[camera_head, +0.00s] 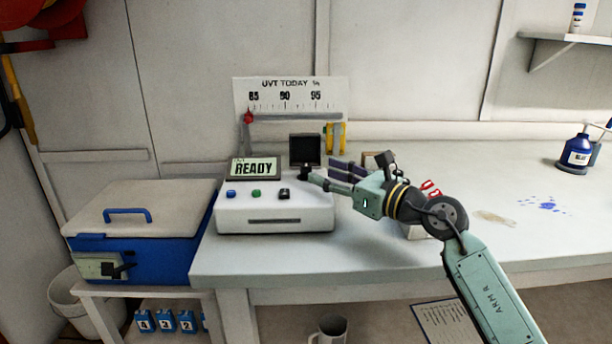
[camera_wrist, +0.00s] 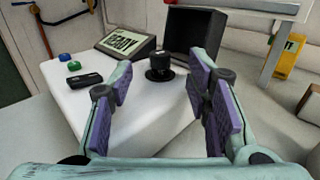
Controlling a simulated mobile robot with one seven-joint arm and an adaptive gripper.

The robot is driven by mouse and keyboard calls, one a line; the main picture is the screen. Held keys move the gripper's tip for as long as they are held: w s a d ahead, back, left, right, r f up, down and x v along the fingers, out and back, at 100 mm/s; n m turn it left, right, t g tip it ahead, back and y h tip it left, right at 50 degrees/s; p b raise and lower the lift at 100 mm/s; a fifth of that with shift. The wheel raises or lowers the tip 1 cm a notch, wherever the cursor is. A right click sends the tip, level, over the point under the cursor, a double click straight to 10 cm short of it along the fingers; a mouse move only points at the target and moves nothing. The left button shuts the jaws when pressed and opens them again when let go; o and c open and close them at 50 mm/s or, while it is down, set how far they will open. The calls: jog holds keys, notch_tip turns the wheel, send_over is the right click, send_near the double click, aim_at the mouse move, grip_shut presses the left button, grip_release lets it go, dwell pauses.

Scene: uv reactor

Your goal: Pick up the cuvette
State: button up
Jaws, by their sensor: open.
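A small black round piece with a wider base sits on top of the white instrument (camera_head: 275,215) in the head view, and in the wrist view this black piece (camera_wrist: 160,66) stands before the open black lid (camera_wrist: 193,32). It looks like a cap, perhaps the cuvette's; no clear cuvette body shows below it. My gripper (camera_head: 325,171) reaches in from the right, just right of the black piece. In the wrist view my gripper (camera_wrist: 163,78) is open and empty, its purple pads apart, with the black piece ahead between the fingers.
The instrument's display (camera_head: 253,168) reads READY, with several buttons in front. A scale board (camera_head: 290,92) stands behind. A yellow container (camera_head: 336,135) stands at the back. A blue cooler (camera_head: 140,235) is at left. The bench (camera_head: 480,210) is mostly clear at right.

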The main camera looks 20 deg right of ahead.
aim_at(308, 166)
jog(key=p+x, duration=0.2)
jog(key=x, duration=0.3)
jog(key=shift+w+a+r, duration=0.15)
jog(key=shift+w+a, duration=0.05)
jog(key=shift+w, duration=0.05)
jog(key=shift+w+a, duration=0.2)
jog(key=shift+w, duration=0.25)
jog(key=shift+c, duration=0.5)
grip_shut()
